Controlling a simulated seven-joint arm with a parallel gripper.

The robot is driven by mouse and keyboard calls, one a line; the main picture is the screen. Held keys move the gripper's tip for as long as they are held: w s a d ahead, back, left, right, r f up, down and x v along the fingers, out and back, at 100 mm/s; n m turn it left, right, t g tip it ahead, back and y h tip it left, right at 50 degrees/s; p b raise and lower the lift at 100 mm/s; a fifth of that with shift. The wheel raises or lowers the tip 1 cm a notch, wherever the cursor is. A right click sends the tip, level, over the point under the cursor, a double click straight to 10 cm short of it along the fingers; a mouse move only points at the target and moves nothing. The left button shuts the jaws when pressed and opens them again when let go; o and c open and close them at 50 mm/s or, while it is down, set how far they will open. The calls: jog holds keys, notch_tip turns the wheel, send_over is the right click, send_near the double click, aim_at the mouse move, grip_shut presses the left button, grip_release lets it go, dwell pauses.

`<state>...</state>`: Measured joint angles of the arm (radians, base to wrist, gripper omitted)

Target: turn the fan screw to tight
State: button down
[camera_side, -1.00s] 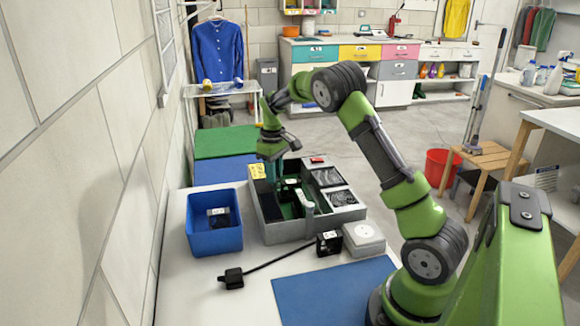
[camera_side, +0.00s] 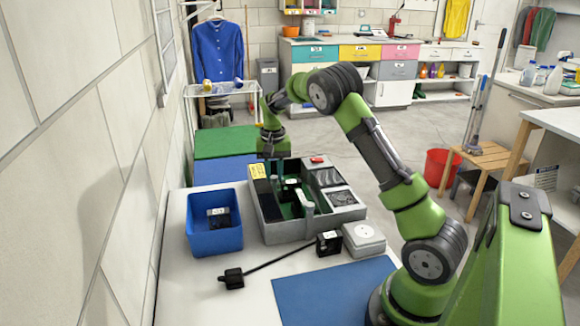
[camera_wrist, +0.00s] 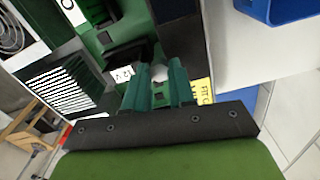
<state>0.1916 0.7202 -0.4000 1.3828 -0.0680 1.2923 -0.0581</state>
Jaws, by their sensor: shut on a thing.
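The open grey case (camera_side: 290,232) stands on the white table with a green board inside. My gripper (camera_side: 274,178) points down into its far left part in the side view. In the wrist view, my gripper (camera_wrist: 159,72) has its two green fingers closed on a small pale rounded piece (camera_wrist: 159,75), which looks like the fan screw. The fingers hide most of it, so its turn angle cannot be told.
A blue bin (camera_side: 203,241) with a dark part in it stands left of the case. A black plug (camera_side: 232,279) on a cable, a small black box (camera_side: 329,243) and a white box (camera_side: 364,240) lie in front. A blue mat (camera_side: 335,293) lies nearer. A yellow label (camera_wrist: 203,92) sits beside the fingers.

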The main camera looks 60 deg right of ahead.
aim_at(274, 177)
jog(key=m, duration=0.3)
jog(key=shift+m, duration=2.1)
jog(key=shift+r, duration=0.1)
jog(key=c, duration=0.9)
grip_release()
jog(key=shift+c, duration=0.2)
notch_tip(274, 177, up, 17)
